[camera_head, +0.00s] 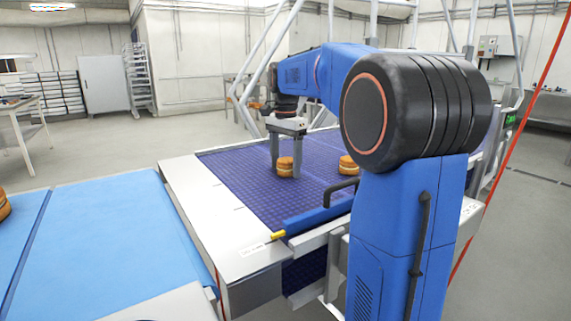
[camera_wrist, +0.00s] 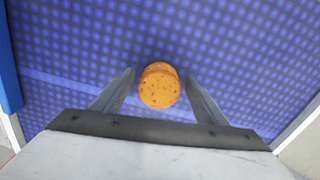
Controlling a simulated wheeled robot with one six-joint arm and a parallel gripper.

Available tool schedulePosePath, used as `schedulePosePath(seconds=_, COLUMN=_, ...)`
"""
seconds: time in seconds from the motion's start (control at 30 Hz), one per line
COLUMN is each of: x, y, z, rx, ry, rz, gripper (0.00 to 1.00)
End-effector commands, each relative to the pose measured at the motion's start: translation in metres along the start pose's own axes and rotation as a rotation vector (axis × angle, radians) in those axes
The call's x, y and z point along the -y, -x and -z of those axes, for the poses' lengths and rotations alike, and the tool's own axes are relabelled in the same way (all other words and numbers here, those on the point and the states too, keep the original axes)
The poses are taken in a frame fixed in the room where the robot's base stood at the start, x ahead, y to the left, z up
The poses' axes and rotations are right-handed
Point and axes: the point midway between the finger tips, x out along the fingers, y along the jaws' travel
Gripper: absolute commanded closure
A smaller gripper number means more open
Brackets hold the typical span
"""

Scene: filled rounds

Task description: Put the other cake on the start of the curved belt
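A round orange-brown cake with a pale filling line (camera_head: 285,167) stands on the purple curved belt (camera_head: 235,170). My gripper (camera_head: 287,172) is over it, fingers pointing down on either side. In the wrist view the same cake (camera_wrist: 160,86) sits between the fingertips (camera_wrist: 159,80), with a gap on each side, so the gripper is open. A second similar cake (camera_head: 348,164) stands on the belt to the right, partly hidden by my arm. A third cake (camera_head: 3,206) is cut off at the left edge, on the blue surface.
The blue surface (camera_head: 110,235) is mostly bare and lies left of the belt's metal side (camera_head: 205,220). A blue bar with a black handle (camera_head: 318,216) lies along the belt's near edge. Metal frame posts (camera_head: 265,60) rise behind the belt.

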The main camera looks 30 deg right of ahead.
Motion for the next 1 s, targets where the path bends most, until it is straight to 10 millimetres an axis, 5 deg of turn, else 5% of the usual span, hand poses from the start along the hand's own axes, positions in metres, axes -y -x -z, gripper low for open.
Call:
schedulePosePath(seconds=0.27, x=0.0, y=0.009, z=0.0, rx=-0.001, ry=0.0, rz=0.001, gripper=0.34)
schedulePosePath(seconds=0.7, x=0.001, y=0.087, z=0.001, rx=-0.001, ry=0.0, rz=0.002, gripper=0.34)
schedulePosePath(seconds=1.0, x=0.0, y=0.12, z=0.0, rx=0.0, ry=0.0, rz=0.001, gripper=0.34)
